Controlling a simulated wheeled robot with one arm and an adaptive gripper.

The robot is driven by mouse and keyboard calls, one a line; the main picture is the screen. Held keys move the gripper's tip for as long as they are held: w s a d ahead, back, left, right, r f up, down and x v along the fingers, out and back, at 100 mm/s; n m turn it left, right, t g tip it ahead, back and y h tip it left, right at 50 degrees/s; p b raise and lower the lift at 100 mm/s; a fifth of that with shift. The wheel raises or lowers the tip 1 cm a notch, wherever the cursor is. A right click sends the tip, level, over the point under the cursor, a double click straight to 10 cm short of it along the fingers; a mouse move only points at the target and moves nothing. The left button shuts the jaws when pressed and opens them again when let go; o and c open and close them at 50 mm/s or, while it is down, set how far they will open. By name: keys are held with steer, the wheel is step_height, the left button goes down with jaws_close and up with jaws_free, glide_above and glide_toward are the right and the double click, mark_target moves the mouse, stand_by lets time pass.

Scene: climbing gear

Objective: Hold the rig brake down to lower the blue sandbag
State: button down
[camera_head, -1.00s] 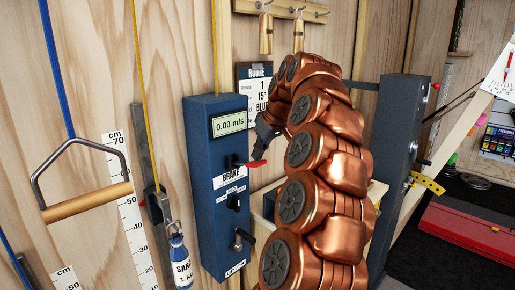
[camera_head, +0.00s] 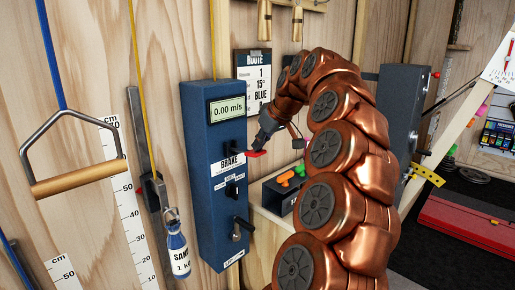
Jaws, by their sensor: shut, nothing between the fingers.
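The blue rig box (camera_head: 206,180) stands upright against the wooden wall, and its display reads 0.00 m/s. The red brake lever (camera_head: 256,154) sticks out from it to the right, beside the BRAKE label (camera_head: 228,163). My gripper (camera_head: 262,140) is shut and empty, just above the lever; I cannot tell whether it touches it. The blue sandbag (camera_head: 176,246), marked SAND 1 kg, hangs at lower left beside a white centimetre scale (camera_head: 128,200). A yellow cord runs up above it.
A wooden-handled bar (camera_head: 80,178) hangs on a blue rope at left. A dark post (camera_head: 405,120) and a red case (camera_head: 470,225) are at right.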

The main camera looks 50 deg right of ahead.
mark_target(262, 153)
steer(key=f+t+b, duration=0.1)
steer(key=b, duration=0.1)
steer(key=s+f+t+b, duration=0.1)
steer(key=f+b, duration=0.1)
steer(key=b, duration=0.1)
steer(key=shift+a+f+b, duration=0.1)
steer(key=shift+f+b, duration=0.15)
steer(key=shift+b, duration=0.1)
step_height(262, 153, down, 3)
steer(key=t+b, duration=0.3)
steer(key=b, duration=0.3)
steer(key=shift+s+r+b, duration=0.15)
steer(key=shift+b, duration=0.15)
steer(key=shift+f, duration=0.3)
steer(key=r, duration=0.1)
steer(key=r+p, duration=0.1)
steer(key=r, duration=0.2)
steer(key=shift+s+r, duration=0.15)
steer(key=shift+s, duration=0.15)
steer(key=v, duration=1)
steer(key=shift+r, duration=0.4)
steer(key=shift+s, duration=0.1)
